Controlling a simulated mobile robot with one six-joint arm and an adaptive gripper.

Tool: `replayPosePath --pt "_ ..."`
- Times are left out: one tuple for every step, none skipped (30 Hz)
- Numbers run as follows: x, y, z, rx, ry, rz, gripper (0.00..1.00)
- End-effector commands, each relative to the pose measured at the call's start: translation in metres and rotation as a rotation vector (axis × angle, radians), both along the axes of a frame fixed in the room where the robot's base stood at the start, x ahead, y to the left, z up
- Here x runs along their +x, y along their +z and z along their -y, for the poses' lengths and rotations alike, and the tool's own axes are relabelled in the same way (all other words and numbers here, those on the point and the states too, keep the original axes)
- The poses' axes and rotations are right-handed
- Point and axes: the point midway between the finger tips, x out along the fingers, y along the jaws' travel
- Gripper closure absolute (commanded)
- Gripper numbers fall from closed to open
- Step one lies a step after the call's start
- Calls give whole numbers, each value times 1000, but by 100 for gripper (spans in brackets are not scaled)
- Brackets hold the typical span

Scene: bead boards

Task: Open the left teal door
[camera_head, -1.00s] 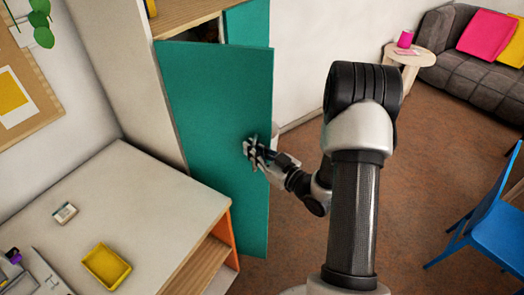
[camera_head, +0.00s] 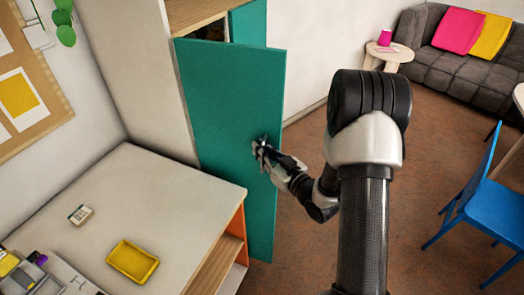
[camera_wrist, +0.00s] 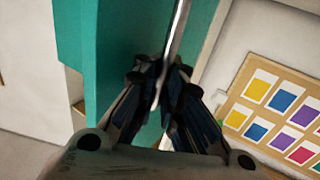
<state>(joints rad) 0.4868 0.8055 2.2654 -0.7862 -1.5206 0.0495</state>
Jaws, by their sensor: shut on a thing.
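The left teal door (camera_head: 225,120) stands partly open on the tall cabinet, its free edge swung out to the right. A strip of the other teal door (camera_head: 248,22) shows behind it at the top. My gripper (camera_head: 262,148) is at the free-edge side of the left door, at about mid height. In the wrist view, my gripper (camera_wrist: 163,75) is shut on a slim metal handle (camera_wrist: 178,32), with a finger on each side. The teal door surface (camera_wrist: 95,50) fills the left and middle of that view. The handle is mostly hidden by my gripper in the head view.
A pale counter (camera_head: 165,200) with a yellow tray (camera_head: 133,261) and a small white box (camera_head: 80,214) stands left of the door. A blue chair (camera_head: 480,205) is at the right, a sofa (camera_head: 460,65) behind. Brown floor (camera_head: 300,240) is open beyond the door.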

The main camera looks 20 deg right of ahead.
Motion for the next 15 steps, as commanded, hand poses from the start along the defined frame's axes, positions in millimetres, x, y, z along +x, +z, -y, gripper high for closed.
replayPosePath --pt "0 3 4 1 -9 9 100" --pt "0 3 4 1 -9 9 100" --pt "0 3 4 1 -9 9 91" --pt "0 3 4 1 -9 9 89" --pt "0 3 4 1 -9 9 87" --pt "0 3 4 1 -8 9 84" --pt "0 3 3 1 -8 9 82" --pt "0 3 3 1 -8 9 80" --pt "0 3 3 1 -7 9 78" --pt "0 3 3 1 -7 9 76" --pt "0 4 3 1 -7 9 74" --pt "1 4 3 1 -6 9 71" --pt "0 4 3 1 -6 9 71" --pt "1 4 3 1 -6 9 71" --pt "1 4 3 0 -6 9 71"
